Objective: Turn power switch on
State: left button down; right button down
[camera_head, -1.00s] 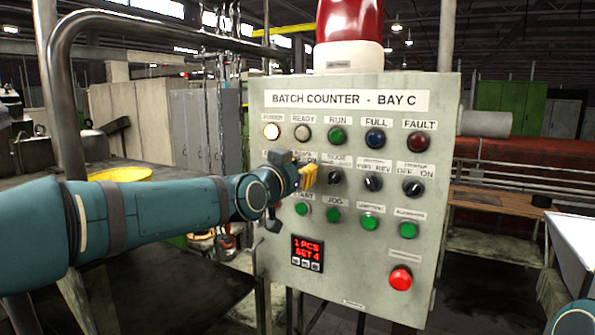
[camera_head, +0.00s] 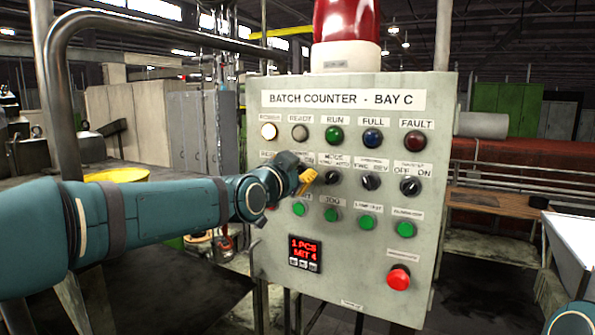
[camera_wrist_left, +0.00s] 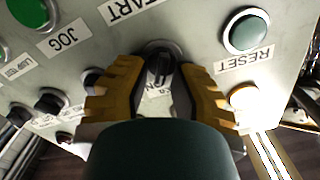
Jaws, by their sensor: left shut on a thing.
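The power switch is a black selector knob (camera_wrist_left: 160,66) on the grey control panel (camera_head: 340,285). My left gripper (camera_head: 305,181) is at this knob, in the second row under the lamps. In the left wrist view its yellow fingers stand on both sides of the knob and are shut on it. The fingers hide most of the knob in the head view and part of its label; "ON" shows above it. The white power lamp (camera_head: 269,132) at the upper left looks lit. My right gripper is out of view.
The reset button (camera_wrist_left: 247,33) and the start label (camera_wrist_left: 130,8) are close to the fingers. The mode knob (camera_head: 332,177) is just right of the gripper. A red button (camera_head: 398,278) and a red counter display (camera_head: 304,252) sit lower on the panel.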

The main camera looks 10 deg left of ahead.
pick_arm(q)
jog(key=c, duration=0.7)
grip_release()
jog(key=shift+c, duration=0.2)
jog(key=shift+w, duration=0.15)
jog(key=v, duration=1.2)
